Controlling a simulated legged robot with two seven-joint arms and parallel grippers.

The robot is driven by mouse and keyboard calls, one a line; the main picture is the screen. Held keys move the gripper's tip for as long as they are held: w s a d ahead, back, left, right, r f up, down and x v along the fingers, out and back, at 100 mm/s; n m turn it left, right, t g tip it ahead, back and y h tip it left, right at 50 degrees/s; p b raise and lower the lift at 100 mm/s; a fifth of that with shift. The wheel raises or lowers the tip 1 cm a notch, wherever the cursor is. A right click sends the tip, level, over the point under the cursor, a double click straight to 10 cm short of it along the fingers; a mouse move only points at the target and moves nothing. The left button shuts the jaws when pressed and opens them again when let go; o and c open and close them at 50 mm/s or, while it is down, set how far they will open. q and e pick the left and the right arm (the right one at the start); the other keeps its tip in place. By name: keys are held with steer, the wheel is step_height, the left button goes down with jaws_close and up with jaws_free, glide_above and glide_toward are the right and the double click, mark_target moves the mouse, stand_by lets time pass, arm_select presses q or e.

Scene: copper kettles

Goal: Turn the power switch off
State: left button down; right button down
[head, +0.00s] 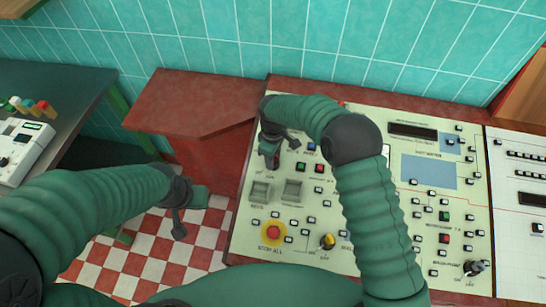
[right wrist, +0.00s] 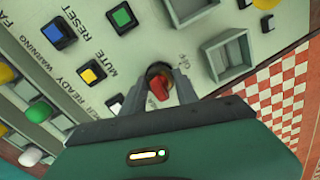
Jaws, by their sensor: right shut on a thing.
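The power switch appears to be the red knob (right wrist: 158,88) on a dark round base in the right wrist view, with its label too small to read. My right gripper (right wrist: 160,84) has its two fingers on either side of this knob and is shut on it. In the head view my right gripper (head: 271,157) is over the upper left part of the cream control panel (head: 340,200) and hides most of the switch. My left gripper (head: 180,222) hangs over the checkered floor, left of the panel and apart from it; its jaw opening is not clear.
Green (right wrist: 122,17), blue (right wrist: 58,32) and yellow (right wrist: 92,73) buttons lie near the switch, with square recessed frames (right wrist: 228,55) beside it. A red-yellow stop button (head: 273,232) is lower on the panel. A dark table (head: 60,85) with a white device (head: 25,145) stands left.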

steer(key=shift+w+r, duration=0.25)
steer(key=c, duration=1.3)
jaws_free()
steer(key=o, duration=0.4)
steer(key=shift+s+f, duration=0.15)
step_height(320, 180, up, 17)
steer(key=shift+f+b, duration=0.1)
steer(key=shift+b, duration=0.75)
